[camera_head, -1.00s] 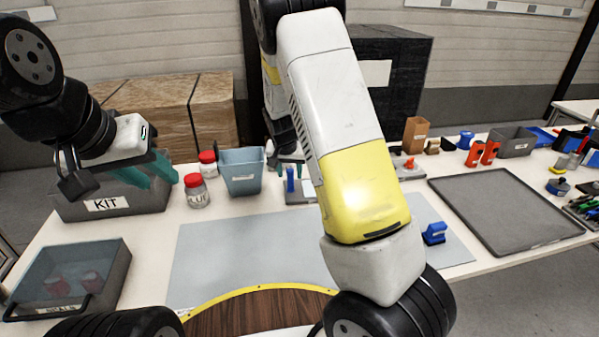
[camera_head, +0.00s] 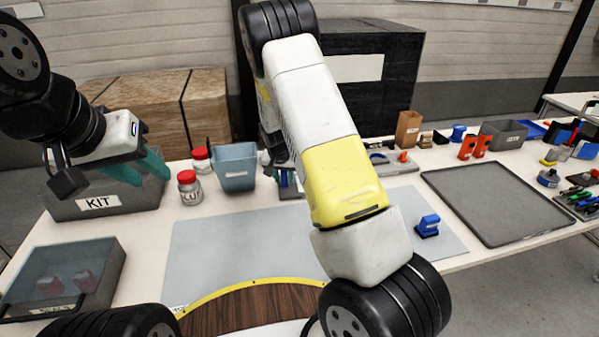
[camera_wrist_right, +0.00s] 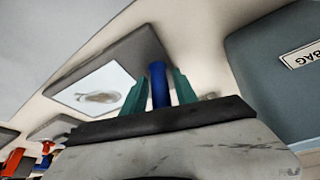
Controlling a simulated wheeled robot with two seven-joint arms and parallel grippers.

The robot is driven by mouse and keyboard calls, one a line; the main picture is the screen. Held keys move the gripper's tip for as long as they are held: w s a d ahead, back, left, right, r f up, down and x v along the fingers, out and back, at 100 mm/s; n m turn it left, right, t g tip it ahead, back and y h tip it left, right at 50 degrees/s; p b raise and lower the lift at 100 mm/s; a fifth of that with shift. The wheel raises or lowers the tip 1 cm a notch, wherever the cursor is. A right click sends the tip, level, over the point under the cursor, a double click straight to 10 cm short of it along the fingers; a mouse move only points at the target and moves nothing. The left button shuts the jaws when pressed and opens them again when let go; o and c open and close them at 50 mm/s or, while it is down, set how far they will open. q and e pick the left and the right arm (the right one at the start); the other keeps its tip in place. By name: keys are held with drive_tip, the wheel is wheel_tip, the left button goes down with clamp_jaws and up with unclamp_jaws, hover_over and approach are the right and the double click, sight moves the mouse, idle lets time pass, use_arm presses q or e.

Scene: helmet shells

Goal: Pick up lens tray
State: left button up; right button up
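The lens tray (camera_wrist_right: 133,56) is a grey tray with a pale square inset holding a clear, lens-like shape, and a blue upright handle (camera_wrist_right: 158,85). In the right wrist view, my right gripper (camera_wrist_right: 159,80) has its two green fingers on either side of this handle, with narrow gaps showing. In the head view my right arm hides most of the tray; a bit of the blue handle (camera_head: 284,179) shows beside the arm. My left gripper (camera_head: 147,178) is open and empty, above the KIT bin.
A grey-blue bin (camera_head: 235,168) stands just left of the tray, near red-lidded jars (camera_head: 190,188). A grey mat (camera_head: 210,245) lies in front, with a blue object (camera_head: 427,226) at its right. A clear-lidded box (camera_head: 60,275) stands front left. A large empty tray (camera_head: 500,205) lies right.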

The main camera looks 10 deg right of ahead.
clamp_jaws()
drive_tip(key=shift+r, duration=0.15)
